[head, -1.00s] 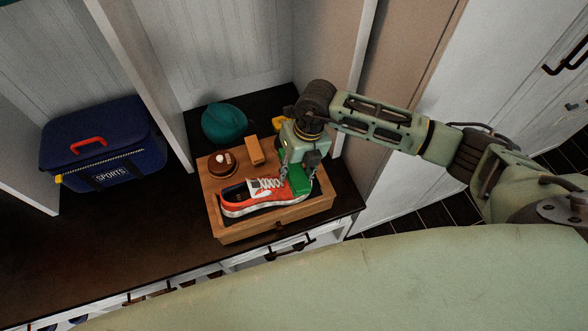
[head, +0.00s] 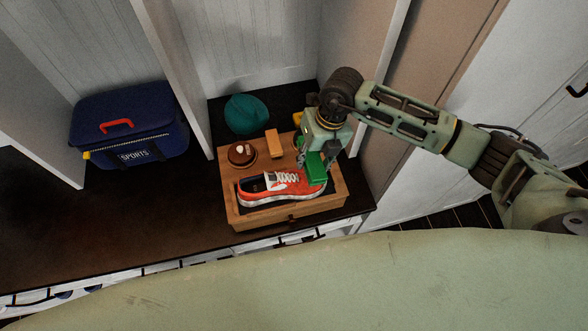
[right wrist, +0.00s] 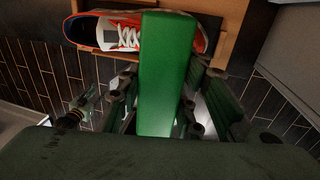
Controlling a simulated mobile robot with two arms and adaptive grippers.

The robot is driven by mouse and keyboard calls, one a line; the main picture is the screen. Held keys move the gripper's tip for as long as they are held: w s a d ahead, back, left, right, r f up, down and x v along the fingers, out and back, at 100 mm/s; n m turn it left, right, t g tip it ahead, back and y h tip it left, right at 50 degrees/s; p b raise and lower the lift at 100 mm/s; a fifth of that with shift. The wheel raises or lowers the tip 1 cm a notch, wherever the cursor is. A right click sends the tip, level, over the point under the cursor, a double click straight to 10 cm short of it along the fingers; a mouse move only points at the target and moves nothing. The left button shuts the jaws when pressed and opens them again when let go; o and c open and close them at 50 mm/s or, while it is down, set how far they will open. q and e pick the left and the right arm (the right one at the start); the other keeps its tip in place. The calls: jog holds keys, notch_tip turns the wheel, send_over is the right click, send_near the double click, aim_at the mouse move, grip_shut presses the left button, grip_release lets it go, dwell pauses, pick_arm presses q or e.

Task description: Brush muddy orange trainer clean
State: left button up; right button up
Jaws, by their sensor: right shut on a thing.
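The orange trainer (head: 270,186) with white laces and a white sole lies on its sole in the wooden tray (head: 240,222), its toe to the right. In the right wrist view the trainer (right wrist: 112,34) shows at the top, partly covered by the green brush. My right gripper (head: 322,158) is shut on the green brush (head: 316,167), at the toe end of the trainer. The brush (right wrist: 165,75) fills the middle of the right wrist view between the fingers. Whether the brush touches the shoe is hard to tell. No mud is clear on the visible side. My left gripper is not in view.
A round brown tin (head: 242,155) and an orange block (head: 274,143) stand at the tray's back. A teal hat-like thing (head: 246,113) lies behind. A yellow thing (head: 297,118) is partly hidden by my gripper. A blue sports bag (head: 130,125) stands left; the dark bench before it is clear.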

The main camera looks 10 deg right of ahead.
jog(key=f+b, duration=0.1)
jog(key=f, duration=0.1)
jog(key=a+f+h+b, duration=0.1)
jog(key=f+b, duration=0.1)
jog(key=f+h+b, duration=0.1)
jog(key=f, duration=0.2)
jog(key=shift+a+f+b, duration=0.1)
jog(key=shift+a+b, duration=0.25)
jog(key=shift+f, duration=0.35)
jog(key=shift+s, duration=0.2)
jog(key=shift+f, duration=0.1)
jog(key=shift+c, duration=0.3)
jog(key=shift+w+a+r, duration=0.1)
jog(key=shift+r, duration=0.55)
jog(key=shift+f, duration=0.5)
jog(key=shift+w, duration=0.15)
